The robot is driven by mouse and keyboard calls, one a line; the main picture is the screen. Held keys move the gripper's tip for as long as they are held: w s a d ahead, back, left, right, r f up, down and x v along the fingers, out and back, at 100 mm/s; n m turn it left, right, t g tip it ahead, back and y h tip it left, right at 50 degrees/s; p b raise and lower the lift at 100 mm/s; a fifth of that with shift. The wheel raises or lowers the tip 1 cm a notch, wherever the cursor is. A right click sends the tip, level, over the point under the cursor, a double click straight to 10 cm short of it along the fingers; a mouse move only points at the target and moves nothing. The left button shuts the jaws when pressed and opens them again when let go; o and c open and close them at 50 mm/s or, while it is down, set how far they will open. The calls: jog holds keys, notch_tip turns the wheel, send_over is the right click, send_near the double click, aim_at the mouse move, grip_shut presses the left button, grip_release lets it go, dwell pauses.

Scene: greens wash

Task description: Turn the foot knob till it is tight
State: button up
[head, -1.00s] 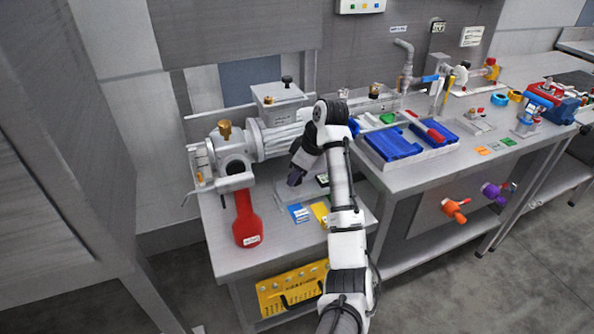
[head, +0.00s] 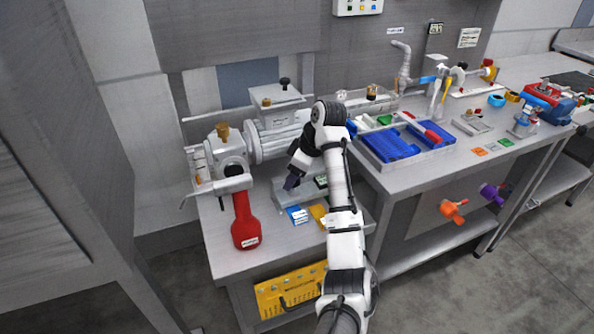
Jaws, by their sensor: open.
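A grey machine (head: 275,143) with a cylindrical body stands at the back left of the bench. It has a brass knob (head: 223,132) on its head and a dark knob (head: 284,83) on the box above. I cannot tell which knob, if any of these, is the foot knob; the machine's foot is partly behind my arm. My gripper (head: 291,184) points down in front of the machine, above or beside a low grey block (head: 288,197) on the bench. It is small and dark here, its jaws look empty, and I cannot tell whether it touches anything.
A red tool (head: 245,222) lies left of my gripper. Blue (head: 297,215) and yellow (head: 318,213) cards lie in front. Blue trays (head: 391,145) stand on the bench to the right. A yellow panel (head: 288,288) hangs below the front edge.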

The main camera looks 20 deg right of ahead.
jog(key=v, duration=1.4)
jog(key=shift+p, duration=0.45)
jog(key=shift+f, duration=0.1)
